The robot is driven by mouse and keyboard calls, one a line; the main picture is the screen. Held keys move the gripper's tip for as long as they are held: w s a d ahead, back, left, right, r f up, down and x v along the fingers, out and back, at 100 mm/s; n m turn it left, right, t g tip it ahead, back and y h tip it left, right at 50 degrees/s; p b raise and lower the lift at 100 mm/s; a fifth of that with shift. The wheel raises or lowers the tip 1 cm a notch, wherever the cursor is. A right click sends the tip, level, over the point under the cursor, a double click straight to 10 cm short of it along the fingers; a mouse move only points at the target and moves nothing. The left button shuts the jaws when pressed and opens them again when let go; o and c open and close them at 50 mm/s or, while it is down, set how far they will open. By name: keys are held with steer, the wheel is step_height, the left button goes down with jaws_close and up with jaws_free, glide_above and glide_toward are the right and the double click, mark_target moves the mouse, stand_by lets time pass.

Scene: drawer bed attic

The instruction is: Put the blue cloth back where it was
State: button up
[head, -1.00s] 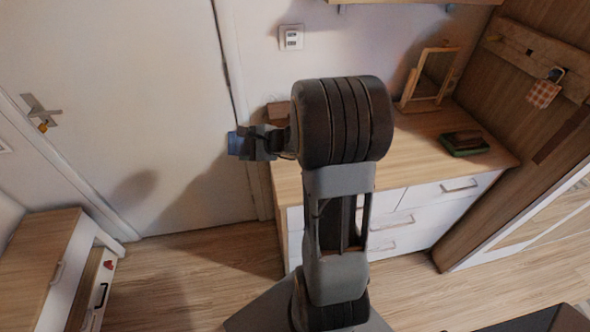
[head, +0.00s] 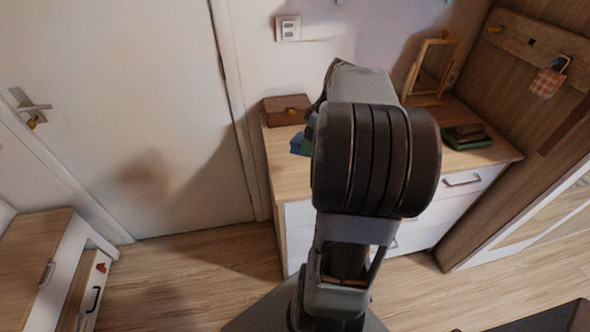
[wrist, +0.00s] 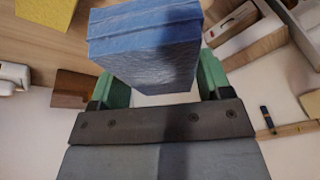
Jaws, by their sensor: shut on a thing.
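The blue cloth (wrist: 150,50) is a folded, block-shaped bundle in the wrist view. It sits between the green fingers of my gripper (wrist: 163,84), which is shut on it. In the head view the blue cloth (head: 299,144) shows only in part, at the left of my arm, over the left part of the dresser top. My gripper (head: 311,130) is mostly hidden there behind my arm. I cannot tell whether the cloth touches the dresser top.
The dresser (head: 290,178) carries a brown box (head: 287,110), a framed mirror (head: 431,70) and a dark stack on a green item (head: 467,137). A closed door (head: 120,110) stands left. A low cabinet (head: 40,245) has an open drawer (head: 92,292). Floor between is clear.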

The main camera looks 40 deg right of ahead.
steer(key=s+d+n+t, duration=0.1)
steer(key=s+d+n, duration=0.2)
steer(key=s+d, duration=0.15)
steer(key=shift+y, duration=0.3)
steer(key=w+a+f, duration=0.1)
steer(key=w, duration=0.1)
steer(key=w+a+f, duration=0.1)
steer(key=w, duration=0.2)
steer(key=w+a+f, duration=0.1)
steer(key=w, duration=0.1)
steer(key=shift+w+a+f+p, duration=0.25)
steer(key=shift+w+a+p, duration=0.05)
steer(key=shift+a, duration=0.1)
glide_toward(291, 167)
steer(key=shift+w+a+f, duration=0.35)
steer(key=shift+a+f, duration=0.2)
steer(key=shift+a, duration=0.1)
steer(key=shift+w+a+f, duration=0.1)
steer(key=shift+w+f, duration=0.15)
steer(key=shift+f, duration=0.1)
steer(key=x, duration=0.3)
steer(key=shift+d+f, duration=0.15)
steer(key=shift+d, duration=0.15)
steer(key=shift+s+f, duration=0.1)
steer(key=shift+f, duration=0.35)
steer(key=o, duration=0.8)
